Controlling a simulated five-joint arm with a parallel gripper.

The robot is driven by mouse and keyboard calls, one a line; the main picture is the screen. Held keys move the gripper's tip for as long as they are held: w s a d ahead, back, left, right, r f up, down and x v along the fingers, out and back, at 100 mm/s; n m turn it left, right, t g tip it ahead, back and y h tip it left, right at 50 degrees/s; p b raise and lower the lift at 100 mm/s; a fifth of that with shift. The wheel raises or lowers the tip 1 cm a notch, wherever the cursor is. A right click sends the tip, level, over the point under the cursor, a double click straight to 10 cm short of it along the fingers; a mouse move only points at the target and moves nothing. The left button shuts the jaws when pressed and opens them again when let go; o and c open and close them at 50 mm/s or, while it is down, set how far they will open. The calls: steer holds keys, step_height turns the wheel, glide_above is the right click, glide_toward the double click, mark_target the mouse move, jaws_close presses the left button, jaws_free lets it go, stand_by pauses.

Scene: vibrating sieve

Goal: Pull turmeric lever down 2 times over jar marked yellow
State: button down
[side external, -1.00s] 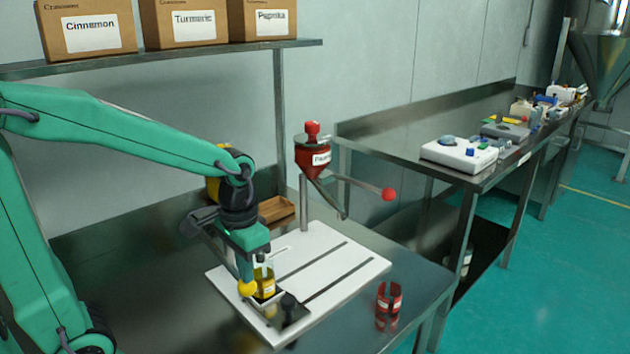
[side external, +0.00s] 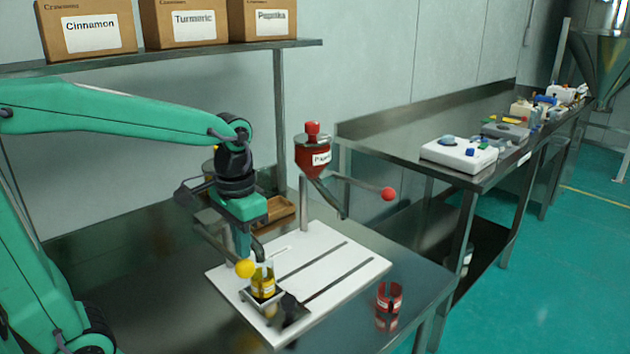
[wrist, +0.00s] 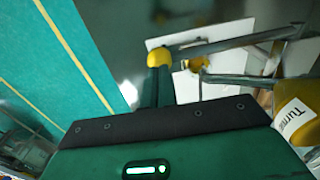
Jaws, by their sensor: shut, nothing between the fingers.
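The turmeric lever is a metal bar with a yellow ball knob (side external: 245,268), which also shows in the wrist view (wrist: 158,58). My gripper (side external: 243,252) is shut and empty, pointing down with its fingertips at the top of the knob. I cannot tell whether they touch it. The turmeric dispenser is mostly hidden behind my wrist in the side view. Its yellow, labelled body (wrist: 297,118) shows at the right of the wrist view. The jar marked yellow (side external: 263,284) stands upright in a small holder on the white board, below the dark spout (side external: 258,248).
The white board (side external: 335,262) has dark slots. A red paprika dispenser (side external: 313,155) with a red-knobbed lever (side external: 388,194) stands behind it. A red-marked jar (side external: 389,298) is on the table to the right. A wooden tray (side external: 275,214) lies behind the board.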

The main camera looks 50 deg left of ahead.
steer(key=shift+r, duration=1.9)
steer(key=shift+r, duration=0.1)
step_height(320, 180, up, 3)
steer(key=shift+r, duration=0.1)
steer(key=shift+f, duration=0.2)
steer(key=shift+f, duration=3.15)
steer(key=shift+f, duration=0.7)
